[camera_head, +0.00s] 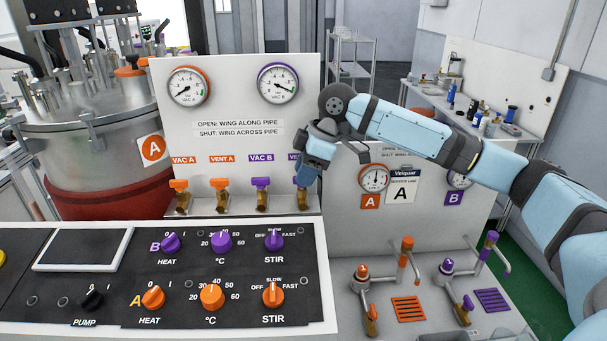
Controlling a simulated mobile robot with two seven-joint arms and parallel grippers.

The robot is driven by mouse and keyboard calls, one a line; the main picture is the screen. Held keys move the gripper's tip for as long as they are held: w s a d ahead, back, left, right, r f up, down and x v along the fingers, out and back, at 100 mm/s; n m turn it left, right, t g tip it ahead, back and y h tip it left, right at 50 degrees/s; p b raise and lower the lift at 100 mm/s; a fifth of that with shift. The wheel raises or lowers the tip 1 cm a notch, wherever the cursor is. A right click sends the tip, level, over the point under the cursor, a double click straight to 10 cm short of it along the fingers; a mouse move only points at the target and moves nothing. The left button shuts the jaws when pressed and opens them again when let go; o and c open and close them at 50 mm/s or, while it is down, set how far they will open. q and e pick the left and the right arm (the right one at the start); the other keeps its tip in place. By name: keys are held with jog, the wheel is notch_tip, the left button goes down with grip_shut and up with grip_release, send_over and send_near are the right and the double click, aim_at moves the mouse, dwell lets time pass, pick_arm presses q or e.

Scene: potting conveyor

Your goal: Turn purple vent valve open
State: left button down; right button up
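The purple vent valve stands at the right end of the row of valves on the white panel (234,150). Its label is partly covered, and its wing is mostly hidden behind my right gripper (306,182). Only its brass lower body (302,201) shows clearly. My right gripper points down at this valve, with its fingertips at the wing's height. I cannot tell whether the fingers touch or grip the wing, or which way the wing lies. My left gripper is not in view.
The purple VAC B valve (261,187) stands just left of the vent valve. The orange VENT A (221,187) and VAC A (179,187) valves stand further left. A black control panel (130,300) with knobs lies in front. Gauges (278,83) sit above.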

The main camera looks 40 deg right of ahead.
jog(key=shift+w+a+f, duration=0.1)
jog(key=shift+a+f, duration=0.05)
jog(key=shift+f, duration=0.3)
jog(key=shift+c, duration=0.2)
